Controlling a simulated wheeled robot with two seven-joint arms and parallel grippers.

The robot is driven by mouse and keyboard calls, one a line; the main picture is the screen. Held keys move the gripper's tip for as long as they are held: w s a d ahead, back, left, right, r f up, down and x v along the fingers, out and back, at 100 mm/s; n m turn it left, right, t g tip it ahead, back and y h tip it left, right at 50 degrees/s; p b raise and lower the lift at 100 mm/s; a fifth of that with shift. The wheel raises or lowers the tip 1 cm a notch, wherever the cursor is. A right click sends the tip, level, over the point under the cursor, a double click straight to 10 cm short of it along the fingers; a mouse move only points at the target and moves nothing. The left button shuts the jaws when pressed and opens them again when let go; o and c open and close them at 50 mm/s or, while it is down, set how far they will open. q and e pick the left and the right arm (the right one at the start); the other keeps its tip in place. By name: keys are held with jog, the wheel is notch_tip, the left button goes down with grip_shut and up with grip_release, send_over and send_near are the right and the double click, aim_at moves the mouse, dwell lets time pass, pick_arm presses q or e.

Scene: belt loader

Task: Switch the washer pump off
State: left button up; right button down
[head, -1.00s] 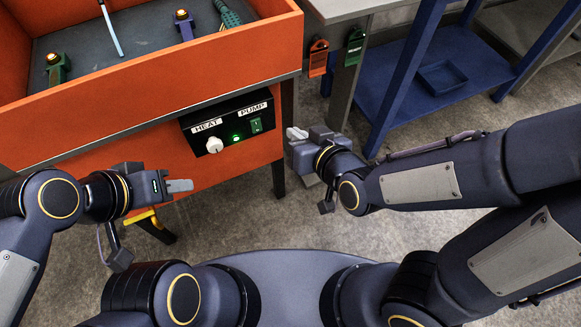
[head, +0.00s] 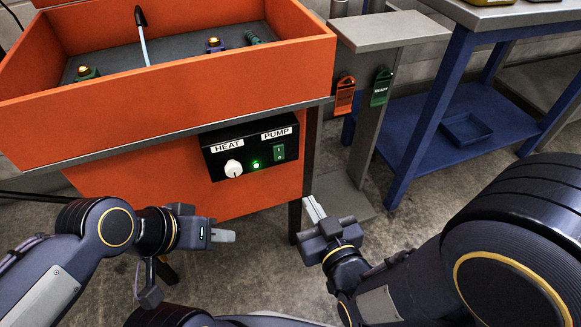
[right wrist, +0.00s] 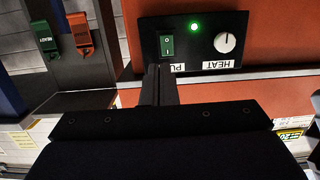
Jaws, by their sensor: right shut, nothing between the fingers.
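The black control panel (head: 225,143) is on the front of the orange washer (head: 185,72). The green pump switch (head: 278,152) sits under the PUMP label, right of a lit green lamp (head: 255,164) and the white HEAT knob (head: 233,168). In the right wrist view the panel is upside down, with the switch (right wrist: 167,45) clear and the PUMP label partly hidden by my fingers. I cannot tell which way the switch is set. My right gripper (head: 314,207) is shut and empty, below and right of the panel, apart from it. My left gripper (head: 224,236) is below the panel, touching nothing visible.
An orange tag (head: 345,96) and a green READY tag (head: 381,87) hang on the grey stand (head: 390,30) right of the washer. A blue bench (head: 430,120) with a small tray (head: 466,129) stands further right. A washer leg (head: 295,220) is beside my right gripper.

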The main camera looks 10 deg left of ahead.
aim_at(279, 152)
jog(key=b+x, duration=0.1)
jog(key=x, duration=1.2)
jog(key=shift+b, duration=0.4)
jog(key=shift+w+a+f+b, duration=0.15)
jog(key=shift+w+b, duration=0.1)
jog(key=shift+b, duration=0.15)
